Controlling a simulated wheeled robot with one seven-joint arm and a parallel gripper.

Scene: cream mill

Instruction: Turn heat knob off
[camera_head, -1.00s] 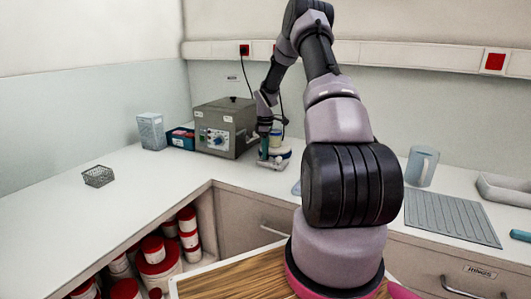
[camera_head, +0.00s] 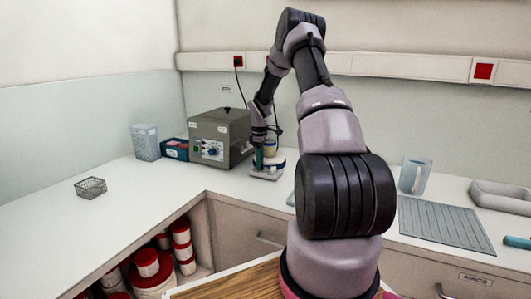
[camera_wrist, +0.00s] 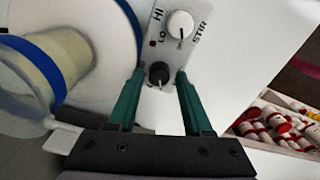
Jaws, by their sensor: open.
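The stirrer hotplate (camera_head: 266,172) stands on the counter right of the grey box in the head view. In the wrist view its panel shows a white knob (camera_wrist: 180,25) beside the words STIR, LO and HI, and a black knob (camera_wrist: 158,73) below it. No heat label is readable. My gripper (camera_wrist: 160,76) is open, with one green finger on each side of the black knob. Whether the fingers touch the knob I cannot tell. A beaker with a blue rim and cream contents (camera_wrist: 62,65) is on the round plate. In the head view my arm partly hides the hotplate.
A grey box with a blue knob (camera_head: 219,138) is left of the hotplate, with a cable above. A dark blue box (camera_head: 174,149) and a pale container (camera_head: 145,142) stand further left. A wire basket (camera_head: 90,187) is on clear counter. Red-lidded tubs (camera_head: 148,263) sit below.

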